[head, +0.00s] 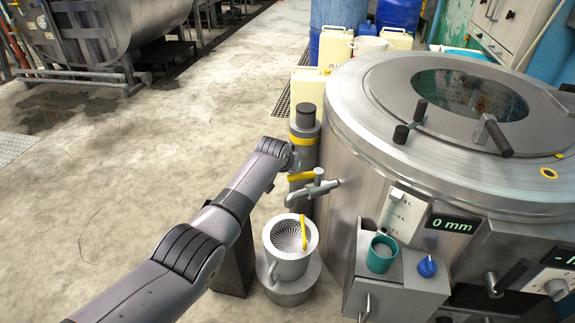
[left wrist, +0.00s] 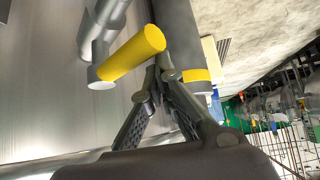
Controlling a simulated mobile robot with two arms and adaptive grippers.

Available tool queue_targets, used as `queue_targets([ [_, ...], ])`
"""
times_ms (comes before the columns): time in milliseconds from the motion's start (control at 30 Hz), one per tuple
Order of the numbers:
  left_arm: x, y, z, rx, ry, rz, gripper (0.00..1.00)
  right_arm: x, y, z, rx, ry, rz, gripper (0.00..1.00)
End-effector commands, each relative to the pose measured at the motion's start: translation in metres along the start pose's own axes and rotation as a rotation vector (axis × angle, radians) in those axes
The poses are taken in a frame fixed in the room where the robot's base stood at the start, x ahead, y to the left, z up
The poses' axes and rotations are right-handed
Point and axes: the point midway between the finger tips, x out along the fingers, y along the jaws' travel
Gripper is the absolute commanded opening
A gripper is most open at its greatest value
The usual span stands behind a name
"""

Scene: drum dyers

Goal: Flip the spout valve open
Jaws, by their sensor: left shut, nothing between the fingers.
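The spout (head: 318,188) is a grey metal tap on the side of the round steel drum. Its valve lever (head: 300,176) is a yellow bar lying roughly crosswise above the spout. In the left wrist view the yellow lever (left wrist: 130,56) sticks out from a grey pipe fitting (left wrist: 98,70), its round end close to my fingertips. My left gripper (left wrist: 157,78) is shut and empty, right beside that end; I cannot tell whether they touch. In the head view my left arm reaches in from the left, its wrist beside the spout. My right gripper is not in view.
A pail with a perforated insert (head: 285,262) stands below the spout. A grey upright cylinder with a yellow band (head: 304,138) stands just behind the lever. A control box with a teal cup (head: 381,254) is to the right. Open concrete floor lies left.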

Motion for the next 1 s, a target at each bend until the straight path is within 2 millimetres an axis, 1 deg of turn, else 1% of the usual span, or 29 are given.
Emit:
queue_targets([
  [267,0.0,0.002,-0.001,0.001,0.002,0.002,0.0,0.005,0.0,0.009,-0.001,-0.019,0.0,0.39],
  [733,0.0,0.002,-0.001,0.001,0.002,0.002,0.0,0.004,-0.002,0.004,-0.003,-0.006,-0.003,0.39],
  [867,-0.003,0.002,-0.001,0.0,0.003,0.002,0.0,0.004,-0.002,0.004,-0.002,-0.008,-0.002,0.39],
  [1000,-0.012,0.0,-0.002,-0.002,0.003,0.001,0.0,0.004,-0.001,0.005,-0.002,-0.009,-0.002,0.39],
])
